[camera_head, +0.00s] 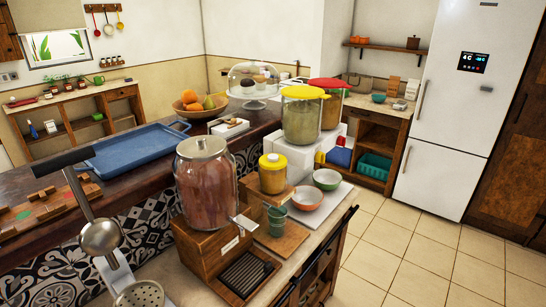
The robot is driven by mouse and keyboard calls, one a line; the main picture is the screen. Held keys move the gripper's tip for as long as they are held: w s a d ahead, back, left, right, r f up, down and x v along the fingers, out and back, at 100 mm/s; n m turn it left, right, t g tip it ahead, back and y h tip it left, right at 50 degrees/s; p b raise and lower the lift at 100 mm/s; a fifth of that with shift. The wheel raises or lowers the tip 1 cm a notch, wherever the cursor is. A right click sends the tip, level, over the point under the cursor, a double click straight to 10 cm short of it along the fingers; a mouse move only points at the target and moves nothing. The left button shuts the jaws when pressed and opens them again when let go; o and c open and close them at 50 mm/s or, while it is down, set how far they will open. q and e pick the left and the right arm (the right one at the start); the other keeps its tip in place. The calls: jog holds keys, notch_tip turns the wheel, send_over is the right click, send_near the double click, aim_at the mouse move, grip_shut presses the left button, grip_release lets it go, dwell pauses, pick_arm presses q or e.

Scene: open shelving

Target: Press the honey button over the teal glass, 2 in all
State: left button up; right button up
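A small jar of amber honey (272,178) with a yellow lid sits on a wooden stand (256,196) on the counter, right of a large glass dispenser. The teal glass (277,222) stands upright below the honey jar, on a wooden base board (284,240). The honey button is too small to make out; whether anything has come out into the glass cannot be told. Neither of my grippers is in view.
A large glass jar of reddish-brown contents (206,185) with a metal tap stands close on the left. A red bowl (307,198) and a green bowl (326,179) sit right of the glass.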

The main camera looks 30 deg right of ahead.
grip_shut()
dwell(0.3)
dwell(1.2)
